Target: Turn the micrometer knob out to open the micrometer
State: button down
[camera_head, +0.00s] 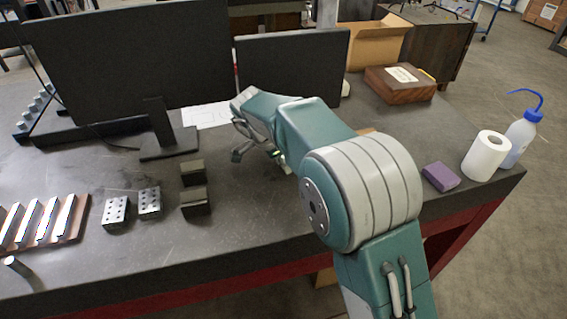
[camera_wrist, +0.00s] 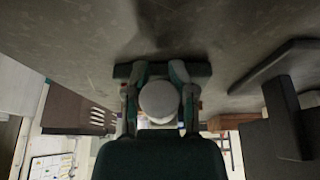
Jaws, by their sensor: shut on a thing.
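In the wrist view, the two fingers of my gripper (camera_wrist: 162,72) stand left and right of a round pale grey end, which looks like the micrometer knob (camera_wrist: 158,99). The gripper is shut on it. The rest of the micrometer cannot be made out. In the head view, my gripper (camera_head: 256,147) is low over the workbench, in front of the smaller dark screen. My arm hides much of the area around it, and the knob is not clear there.
On the workbench (camera_head: 240,215), dark blocks (camera_head: 194,202), drilled metal blocks (camera_head: 149,203) and a ribbed plate (camera_head: 45,222) lie left. A large monitor (camera_head: 130,60) stands behind. A purple block (camera_head: 440,177), paper roll (camera_head: 484,157) and blue-capped bottle (camera_head: 517,140) stand right. The front middle is clear.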

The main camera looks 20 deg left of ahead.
jog(key=shift+w+r, duration=0.2)
jog(key=shift+r, duration=0.15)
jog(key=g+h, duration=0.1)
jog(key=g, duration=0.2)
jog(key=shift+s+d+f+n+h, duration=0.1)
jog(key=shift+s+d+n+h, duration=0.1)
jog(key=shift+n+h, duration=0.15)
jog(key=shift+s+n+g+h, duration=0.25)
jog(key=shift+g+h, duration=0.6)
jog(key=shift+g, duration=0.15)
jog(key=c, duration=0.8)
grip_release()
jog(key=shift+o, duration=0.2)
jog(key=shift+s, duration=0.1)
